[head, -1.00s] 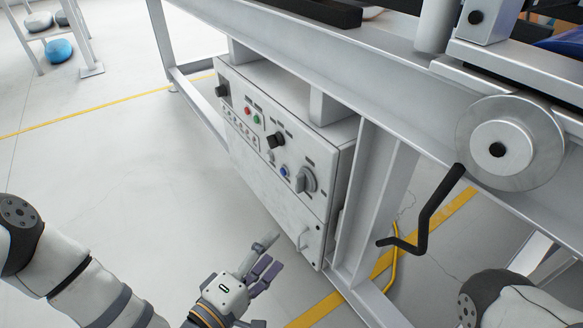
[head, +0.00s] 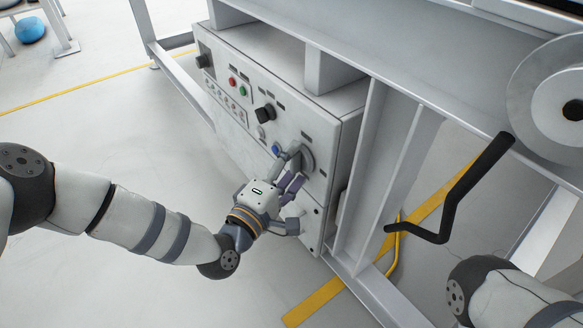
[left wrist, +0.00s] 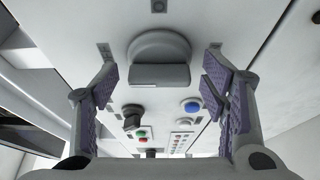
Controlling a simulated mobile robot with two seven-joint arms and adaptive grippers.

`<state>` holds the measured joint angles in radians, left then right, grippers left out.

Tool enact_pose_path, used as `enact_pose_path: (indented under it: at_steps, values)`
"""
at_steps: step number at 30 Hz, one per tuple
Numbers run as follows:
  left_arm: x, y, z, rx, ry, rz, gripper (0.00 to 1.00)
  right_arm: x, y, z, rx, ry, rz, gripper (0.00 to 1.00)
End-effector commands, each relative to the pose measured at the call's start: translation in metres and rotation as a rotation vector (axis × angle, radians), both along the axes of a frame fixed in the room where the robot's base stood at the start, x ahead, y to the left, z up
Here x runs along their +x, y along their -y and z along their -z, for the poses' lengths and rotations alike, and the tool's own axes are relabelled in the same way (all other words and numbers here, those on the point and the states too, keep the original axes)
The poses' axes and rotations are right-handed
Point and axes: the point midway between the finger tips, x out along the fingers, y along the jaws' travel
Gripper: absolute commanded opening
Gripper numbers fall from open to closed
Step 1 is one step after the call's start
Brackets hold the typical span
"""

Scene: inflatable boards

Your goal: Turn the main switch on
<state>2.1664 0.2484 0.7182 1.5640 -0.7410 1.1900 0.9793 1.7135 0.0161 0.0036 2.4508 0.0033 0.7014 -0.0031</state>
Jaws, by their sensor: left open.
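The main switch is a large grey rotary knob (head: 307,158) at the right of the control box's front panel. In the head view my left gripper (head: 289,187) is at the panel in front of this knob and partly hides it. The left wrist view shows the knob (left wrist: 159,60) with its raised grip bar between the two spread fingers of my left gripper (left wrist: 160,82). There are gaps between the bar and both purple finger pads. My left gripper is open and empty. My right gripper is out of view.
The control box (head: 234,136) also bears a black knob (head: 264,113), a blue button (head: 276,150), and red (head: 232,82) and green (head: 243,91) buttons. A black crank handle (head: 463,190) sticks out at the right. Open floor lies left of the box.

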Motion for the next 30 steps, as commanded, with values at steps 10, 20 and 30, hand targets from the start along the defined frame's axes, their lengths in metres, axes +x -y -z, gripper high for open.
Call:
enact_pose_path:
  at_steps: [10, 20, 30]
  values:
    - [-0.0002, -0.0002, -0.0006, 0.0, 0.001, 0.0, 0.26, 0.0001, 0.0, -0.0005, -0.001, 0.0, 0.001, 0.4]
    - [-0.0004, -0.0001, 0.0, 0.014, 0.021, 0.0, 0.19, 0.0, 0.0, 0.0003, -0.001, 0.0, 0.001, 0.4]
    - [-0.0003, 0.0001, 0.0026, 0.137, 0.188, 0.001, 0.19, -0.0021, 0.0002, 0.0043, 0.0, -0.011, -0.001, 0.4]
